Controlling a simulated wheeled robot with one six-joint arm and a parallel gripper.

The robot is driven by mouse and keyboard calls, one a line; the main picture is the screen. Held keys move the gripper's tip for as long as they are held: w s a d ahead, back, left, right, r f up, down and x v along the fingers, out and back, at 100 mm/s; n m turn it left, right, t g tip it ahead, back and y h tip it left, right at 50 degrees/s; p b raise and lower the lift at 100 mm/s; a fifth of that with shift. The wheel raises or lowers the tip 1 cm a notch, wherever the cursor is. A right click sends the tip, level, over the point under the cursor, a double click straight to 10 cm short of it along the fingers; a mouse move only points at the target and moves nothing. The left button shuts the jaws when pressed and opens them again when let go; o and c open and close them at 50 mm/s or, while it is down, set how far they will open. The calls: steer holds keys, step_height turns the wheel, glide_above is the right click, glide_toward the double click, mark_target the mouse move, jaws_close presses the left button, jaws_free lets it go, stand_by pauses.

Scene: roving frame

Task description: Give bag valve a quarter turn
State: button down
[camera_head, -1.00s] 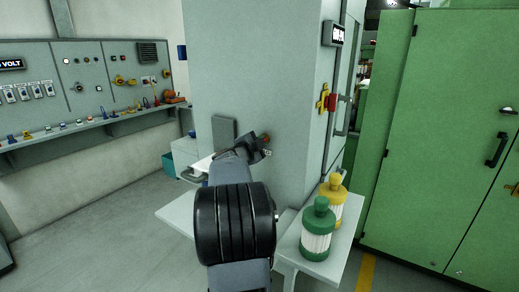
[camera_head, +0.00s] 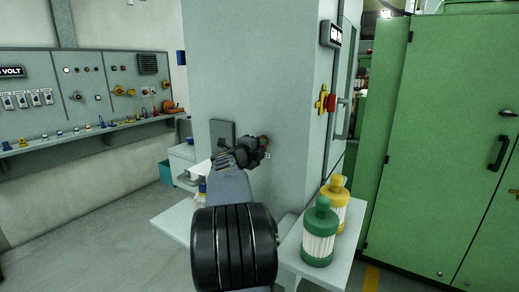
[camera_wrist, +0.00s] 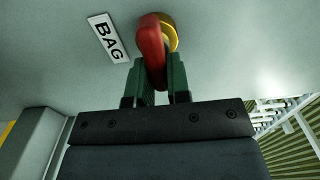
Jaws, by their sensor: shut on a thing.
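The bag valve shows in the wrist view as a red lever handle (camera_wrist: 151,48) on a round yellow base (camera_wrist: 169,32) on a pale grey wall. In the head view my gripper (camera_head: 256,150) is at the front face of the grey cabinet (camera_head: 250,60) and hides most of the valve.
A green-capped jar (camera_head: 320,235) and a yellow-capped jar (camera_head: 336,190) stand on a pale shelf right of my arm. A yellow and red fitting (camera_head: 331,103) is on the cabinet's side. Green lockers (camera_head: 450,150) stand at right. Open floor lies at left.

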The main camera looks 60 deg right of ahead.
stand_by(0.4)
steer(key=c, duration=1.1)
jaws_free()
steer(key=a, duration=1.4)
steer(key=shift+d, duration=0.1)
